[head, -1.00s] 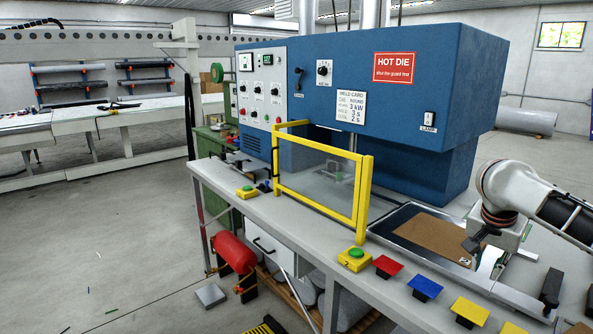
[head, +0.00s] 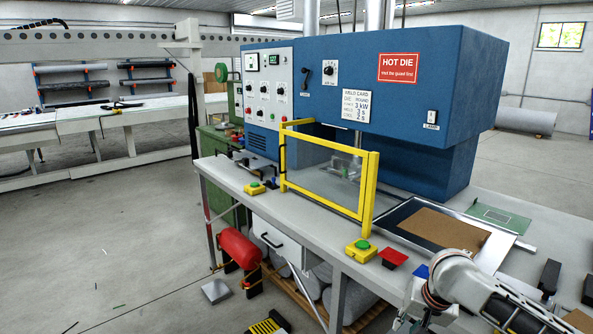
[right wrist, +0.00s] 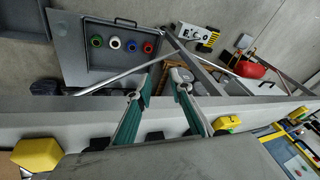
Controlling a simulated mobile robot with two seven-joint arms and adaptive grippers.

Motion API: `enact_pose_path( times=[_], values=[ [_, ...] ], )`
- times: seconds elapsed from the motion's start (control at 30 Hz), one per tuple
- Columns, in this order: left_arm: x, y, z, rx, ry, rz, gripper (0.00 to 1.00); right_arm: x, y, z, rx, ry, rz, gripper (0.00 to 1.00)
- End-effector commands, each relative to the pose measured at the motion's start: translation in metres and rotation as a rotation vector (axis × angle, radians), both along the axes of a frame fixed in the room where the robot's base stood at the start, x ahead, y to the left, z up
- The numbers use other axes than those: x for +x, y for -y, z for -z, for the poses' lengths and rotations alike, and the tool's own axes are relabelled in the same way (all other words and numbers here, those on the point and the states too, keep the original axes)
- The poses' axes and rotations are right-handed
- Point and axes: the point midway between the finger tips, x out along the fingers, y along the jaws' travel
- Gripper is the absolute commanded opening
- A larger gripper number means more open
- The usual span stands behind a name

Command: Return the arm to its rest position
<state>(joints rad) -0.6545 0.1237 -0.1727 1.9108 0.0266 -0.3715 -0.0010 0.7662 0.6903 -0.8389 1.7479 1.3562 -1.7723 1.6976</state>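My right arm (head: 470,285) comes in from the lower right in the head view, in front of the bench's front edge. My right gripper (head: 408,322) is low at the bottom of that view, partly cut off. In the right wrist view, its two green-lined fingers (right wrist: 164,88) stand apart with nothing seen between them, above the bench edge and the floor. My left arm and gripper are not in view.
A brown sheet (head: 445,233) lies on the tray, with a green card (head: 498,217) behind. A red cylinder (head: 238,248) is below. Open floor lies left.

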Motion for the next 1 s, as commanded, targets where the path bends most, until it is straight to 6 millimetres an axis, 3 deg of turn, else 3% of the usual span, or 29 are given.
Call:
enact_pose_path(
  times=[0.03,0.2,0.47,0.7,1.0],
  values=[
    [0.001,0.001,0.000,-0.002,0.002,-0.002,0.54,-0.010,-0.021,0.023,0.033,0.008,-0.051,0.21],
    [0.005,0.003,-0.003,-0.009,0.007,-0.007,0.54,-0.032,-0.072,0.074,0.117,0.097,-0.198,0.21],
    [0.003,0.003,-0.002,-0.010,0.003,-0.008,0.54,-0.076,-0.117,0.132,0.165,0.282,-0.346,0.21],
    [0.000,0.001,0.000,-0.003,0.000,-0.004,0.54,-0.131,-0.116,0.174,0.079,0.457,-0.423,0.21],
    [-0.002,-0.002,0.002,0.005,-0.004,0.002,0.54,-0.221,-0.073,0.211,-0.194,0.583,-0.523,0.21]
  ],
)
